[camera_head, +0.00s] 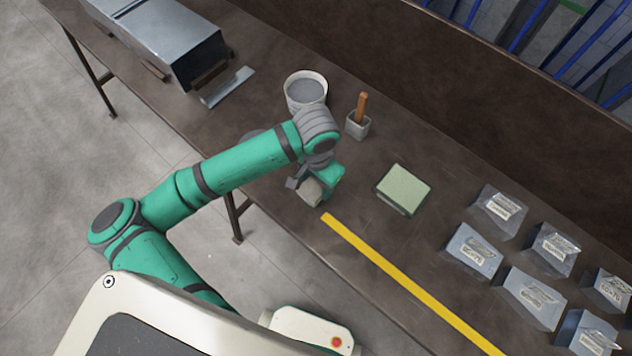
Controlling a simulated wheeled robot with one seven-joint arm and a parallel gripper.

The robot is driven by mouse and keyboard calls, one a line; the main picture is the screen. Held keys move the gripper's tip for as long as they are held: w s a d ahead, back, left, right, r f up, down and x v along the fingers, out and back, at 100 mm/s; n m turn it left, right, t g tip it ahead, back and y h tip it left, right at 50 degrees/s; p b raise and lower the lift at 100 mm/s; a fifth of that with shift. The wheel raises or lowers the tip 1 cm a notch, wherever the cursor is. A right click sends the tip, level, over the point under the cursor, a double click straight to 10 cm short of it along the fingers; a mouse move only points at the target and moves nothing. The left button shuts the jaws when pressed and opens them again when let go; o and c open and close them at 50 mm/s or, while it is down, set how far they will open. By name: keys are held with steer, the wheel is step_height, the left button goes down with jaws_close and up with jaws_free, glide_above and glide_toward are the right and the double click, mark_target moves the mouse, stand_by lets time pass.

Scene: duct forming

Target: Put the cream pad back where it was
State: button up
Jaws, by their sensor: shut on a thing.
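My gripper (307,187) is over the brown bench, near its front edge and just beyond the upper left end of the yellow strip. It is shut on a small, pale cream-grey block, which looks like the cream pad (311,194). The arm and gripper body cover part of the pad. I cannot tell whether the pad touches the bench or hangs a little above it.
A green-topped pad (404,187) lies to the right. A bucket (305,91) and a small pot with a brown handle (358,124) stand behind. A metal duct (165,40) is at upper left. Several labelled metal pieces (472,250) fill the right. The yellow strip (405,282) runs along the bench (270,55).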

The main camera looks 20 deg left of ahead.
mark_target(316, 185)
steer(key=shift+f, duration=0.2)
steer(key=o, duration=1)
step_height(316, 185, up, 12)
steer(key=shift+r, duration=0.15)
stand_by(0.4)
